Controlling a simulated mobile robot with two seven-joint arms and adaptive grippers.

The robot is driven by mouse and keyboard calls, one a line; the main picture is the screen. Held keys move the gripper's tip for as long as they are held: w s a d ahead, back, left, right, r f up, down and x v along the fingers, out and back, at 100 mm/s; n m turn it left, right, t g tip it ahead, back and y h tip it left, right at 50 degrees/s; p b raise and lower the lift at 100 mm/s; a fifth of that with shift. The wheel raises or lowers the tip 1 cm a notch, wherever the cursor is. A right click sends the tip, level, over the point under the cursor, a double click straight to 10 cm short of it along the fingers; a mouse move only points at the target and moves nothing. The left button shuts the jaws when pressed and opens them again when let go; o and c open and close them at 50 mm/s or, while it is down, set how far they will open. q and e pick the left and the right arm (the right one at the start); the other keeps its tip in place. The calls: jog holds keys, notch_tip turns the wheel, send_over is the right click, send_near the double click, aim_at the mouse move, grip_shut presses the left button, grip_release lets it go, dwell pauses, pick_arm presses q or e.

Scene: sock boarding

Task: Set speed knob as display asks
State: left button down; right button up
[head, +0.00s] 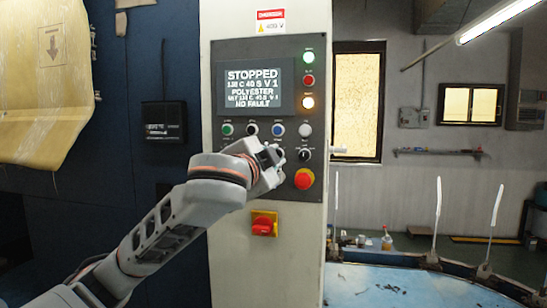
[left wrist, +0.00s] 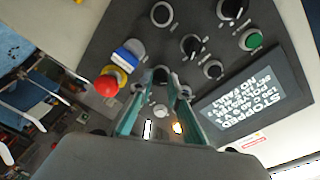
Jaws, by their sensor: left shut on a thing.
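The grey control panel (head: 230,172) carries a display (head: 252,88). It reads STOPPED, a settings line, POLYESTER, a second settings line and NO FAULT; the small figures are hard to read. It also shows in the left wrist view (left wrist: 252,107). My left gripper (head: 272,160) is at the panel's lower row of controls. In the left wrist view my left gripper's teal fingers (left wrist: 160,82) are shut around a dark knob (left wrist: 160,74). My gripper hides that knob in the head view. Its pointer setting cannot be read.
A red emergency button (head: 304,179) is just below right of my gripper. Beside it are a black knob (head: 305,154) and a white button (head: 305,130). A red switch (head: 264,225) on yellow is below. A blue table (head: 370,285) is at lower right.

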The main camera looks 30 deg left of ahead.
pick_arm(q)
jog(key=m, duration=0.4)
jog(key=shift+r, duration=0.15)
jog(key=m, duration=0.4)
jog(key=shift+m+g, duration=0.4)
jog(key=m, duration=0.4)
jog(key=shift+r+m+y, duration=0.1)
jog(key=shift+m+y, duration=0.2)
jog(key=shift+m, duration=0.1)
jog(key=shift+m+g+y, duration=0.3)
jog(key=shift+m, duration=1.3)
jog(key=c, duration=1.9)
grip_release()
jog(key=shift+d, duration=0.1)
